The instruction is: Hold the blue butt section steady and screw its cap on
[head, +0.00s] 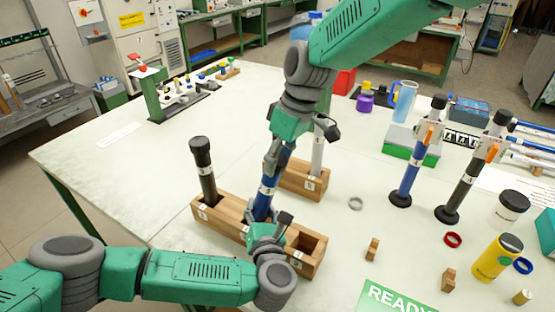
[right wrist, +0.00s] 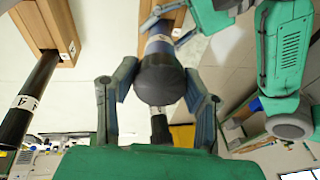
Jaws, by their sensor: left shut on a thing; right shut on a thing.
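The blue butt section (head: 267,197) stands, slightly tilted in the head view, in the front wooden rack (head: 225,222). It carries a white label band. My left gripper (head: 262,222) is shut around its lower part, just above the rack. My right gripper (head: 285,146) is at its upper end, shut on the dark cap (right wrist: 160,82). The right wrist view shows the cap between the two fingers, against the end of the blue section (right wrist: 158,46). The gripper hides the cap in the head view. I cannot tell how far the cap is threaded.
A dark capped section (head: 206,172) stands in the rack's left end; its right end is an empty slot. A second rack (head: 297,180) with a grey section is behind. Two rods on black bases, a yellow jar (head: 495,258) and loose rings are at right. The left tabletop is mostly clear.

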